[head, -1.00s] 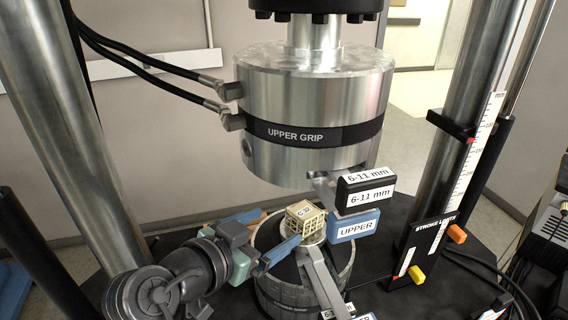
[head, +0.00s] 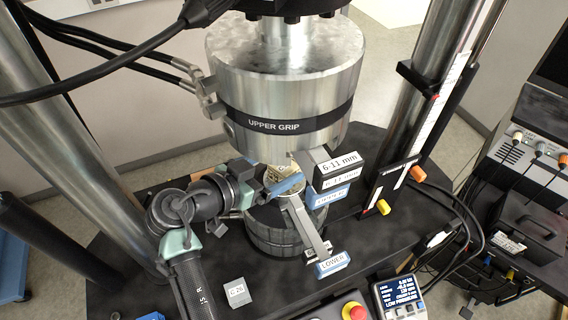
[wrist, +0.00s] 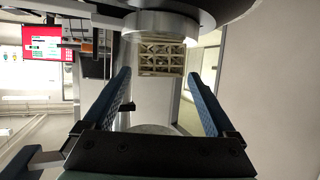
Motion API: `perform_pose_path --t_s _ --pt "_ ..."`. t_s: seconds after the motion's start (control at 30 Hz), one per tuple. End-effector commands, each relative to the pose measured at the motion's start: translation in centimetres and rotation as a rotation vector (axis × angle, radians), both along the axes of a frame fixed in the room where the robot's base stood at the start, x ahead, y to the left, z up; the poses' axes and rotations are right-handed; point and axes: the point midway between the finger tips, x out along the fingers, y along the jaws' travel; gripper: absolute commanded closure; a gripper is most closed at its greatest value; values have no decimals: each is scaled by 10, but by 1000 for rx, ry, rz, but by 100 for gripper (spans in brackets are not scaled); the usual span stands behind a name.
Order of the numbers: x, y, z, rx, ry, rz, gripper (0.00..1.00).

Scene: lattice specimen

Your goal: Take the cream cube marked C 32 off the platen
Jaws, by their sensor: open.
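The cream lattice cube (head: 279,172) sits on the platen under the upper grip, partly hidden by a blue finger; I cannot read its mark now. In the wrist view, which looks upside down, the cube (wrist: 162,58) shows in the gap between my fingers, touching the round metal platen (wrist: 160,24). My gripper (wrist: 158,78) is open, with a blue finger on each side and clear space between each finger and the cube. In the head view my gripper (head: 276,178) reaches in from the left at the cube's height. I cannot tell whether the fingertips have passed the cube.
The upper grip (head: 280,95) hangs close above. Labelled grip blocks, 6-11 mm (head: 338,163) and LOWER (head: 332,263), are right of the platen. A grey labelled cube (head: 237,292) lies on the black table. Steel columns (head: 95,130) flank the space. A red button (head: 355,311) is in front.

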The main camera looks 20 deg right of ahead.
Motion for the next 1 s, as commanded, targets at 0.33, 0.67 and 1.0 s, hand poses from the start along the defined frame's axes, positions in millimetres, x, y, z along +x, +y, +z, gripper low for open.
perform_pose_path --t_s 0.33,0.67,1.0 --pt "11 -32 -13 1 3 0 9" --pt "18 -45 -23 1 -1 3 9" --pt "18 -45 -23 1 -1 3 50"
